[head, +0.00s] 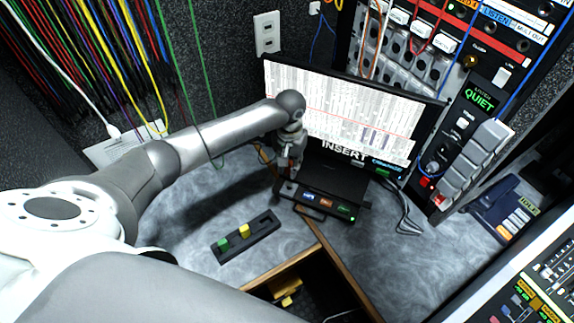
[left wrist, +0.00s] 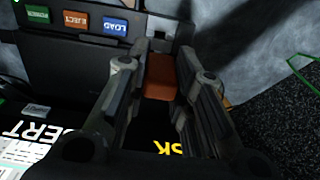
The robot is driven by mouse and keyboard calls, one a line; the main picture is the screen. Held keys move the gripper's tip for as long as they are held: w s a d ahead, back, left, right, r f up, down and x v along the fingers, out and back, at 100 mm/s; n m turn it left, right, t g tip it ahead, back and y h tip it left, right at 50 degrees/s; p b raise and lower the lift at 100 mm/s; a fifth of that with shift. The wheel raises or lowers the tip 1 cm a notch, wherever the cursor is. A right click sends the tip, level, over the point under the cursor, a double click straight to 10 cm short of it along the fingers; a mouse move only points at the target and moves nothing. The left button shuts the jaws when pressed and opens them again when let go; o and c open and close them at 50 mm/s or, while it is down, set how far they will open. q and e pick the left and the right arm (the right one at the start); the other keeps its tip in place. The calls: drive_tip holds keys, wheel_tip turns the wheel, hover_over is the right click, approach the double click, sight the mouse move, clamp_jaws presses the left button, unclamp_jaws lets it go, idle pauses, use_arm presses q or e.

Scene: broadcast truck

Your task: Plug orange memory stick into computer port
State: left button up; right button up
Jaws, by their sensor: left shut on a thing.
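The orange memory stick (left wrist: 160,78) is between the fingers of my left gripper (left wrist: 164,85), which is shut on it. In the head view my left gripper (head: 288,172) is over the left end of the black computer unit (head: 335,193), and the stick cannot be made out there. Whether the stick touches the port cannot be told. My right gripper is not in view.
A black holder (head: 262,239) with a green stick (head: 222,243) and a yellow stick (head: 244,230) lies on the grey desk. A monitor (head: 345,115) stands behind the unit. An open wooden-edged recess (head: 318,244) is in front. A phone (head: 500,215) is at right.

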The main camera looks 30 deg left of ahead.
use_arm(q)
drive_tip(key=shift+r+p, duration=0.2)
drive_tip(key=shift+p, duration=0.45)
drive_tip(key=shift+f+b, duration=1.45)
drive_tip(key=shift+f, duration=1.65)
drive_tip(key=shift+r+p, duration=0.1)
drive_tip(key=shift+p, duration=0.2)
drive_tip(key=shift+p, duration=0.75)
